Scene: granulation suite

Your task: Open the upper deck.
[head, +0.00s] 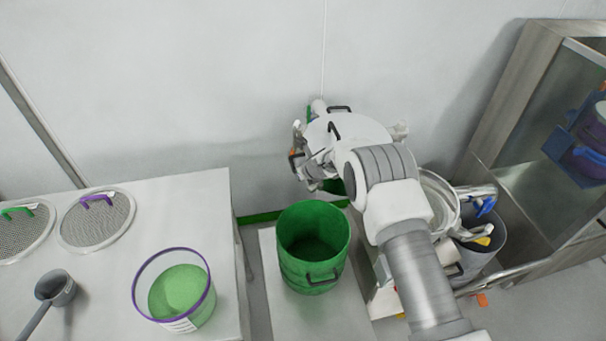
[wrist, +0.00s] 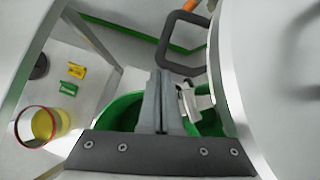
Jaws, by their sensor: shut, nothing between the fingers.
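What looks like the upper deck (head: 372,128) is a pale round part at the back wall in the head view, partly hidden by my arm. Dark handles show on it, one at its far edge. In the wrist view, a pale curved wall (wrist: 245,90) fills the right side, and a dark square loop handle (wrist: 165,52) stands above the fingertips. My gripper (wrist: 160,75) is shut and empty, its fingers together in front of the loop and apart from it as far as I can tell. In the head view my gripper is mostly hidden among the parts beside the deck.
A green bucket (head: 313,275) stands below and left of my arm. The left table (head: 150,215) carries a purple-rimmed tub (head: 172,320), two round sieves and a scoop. A grey bin (head: 488,262) and a glass-fronted cabinet (head: 535,140) stand at the right.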

